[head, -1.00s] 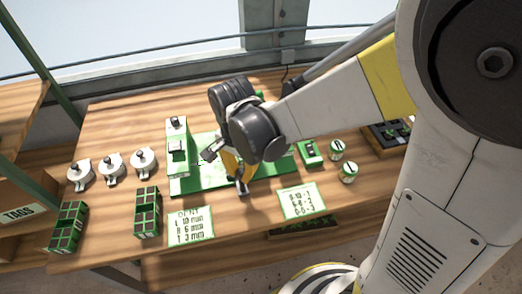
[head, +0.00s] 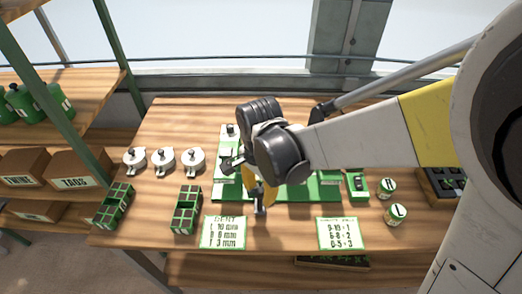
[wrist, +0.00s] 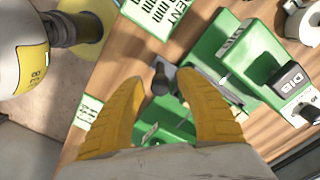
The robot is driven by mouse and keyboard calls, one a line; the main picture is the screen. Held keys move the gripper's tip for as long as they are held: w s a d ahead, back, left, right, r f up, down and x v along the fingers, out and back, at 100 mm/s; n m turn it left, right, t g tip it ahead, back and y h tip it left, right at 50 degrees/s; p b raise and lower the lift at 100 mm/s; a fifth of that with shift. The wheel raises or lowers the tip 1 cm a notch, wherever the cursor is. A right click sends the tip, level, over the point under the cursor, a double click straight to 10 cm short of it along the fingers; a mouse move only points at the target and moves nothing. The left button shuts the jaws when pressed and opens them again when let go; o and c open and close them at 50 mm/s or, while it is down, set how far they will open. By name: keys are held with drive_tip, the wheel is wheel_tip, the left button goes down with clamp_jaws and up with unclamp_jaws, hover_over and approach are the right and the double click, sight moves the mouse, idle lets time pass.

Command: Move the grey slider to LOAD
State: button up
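In the wrist view a dark grey knob (wrist: 160,78) on a grey piece shows between my fingers; I take it for the slider, but its ends are partly hidden. My gripper (wrist: 158,80) is open there, with a yellow finger on either side and gaps to the knob. In the head view my gripper (head: 262,195) points down at the front of the green seeder base (head: 310,190). A small grey piece shows at its tips, and I cannot tell whether it is the slider. No LOAD mark is readable.
A green upright block with a "DIB" label (wrist: 288,77) stands close to my fingers. Two cards (head: 223,232) (head: 341,233) lie in front. Green bins (head: 187,210), silver lidded pots (head: 163,161), a green switch box (head: 357,185) and round tins (head: 395,215) surround the base.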

wheel_tip(320, 180, up, 12)
idle(0.7)
drive_tip(key=s+d+n+t, duration=0.2)
drive_tip(key=d+n+t, duration=0.1)
drive_tip(key=d, duration=0.7)
drive_tip(key=s+d+n+t, duration=0.3)
drive_tip(key=d+n, duration=0.3)
drive_tip(key=d, duration=0.4)
drive_tip(key=shift+s+r+t+b, duration=0.2)
drive_tip(key=shift+r+t+b, duration=0.2)
drive_tip(key=shift+t, duration=0.2)
idle(0.7)
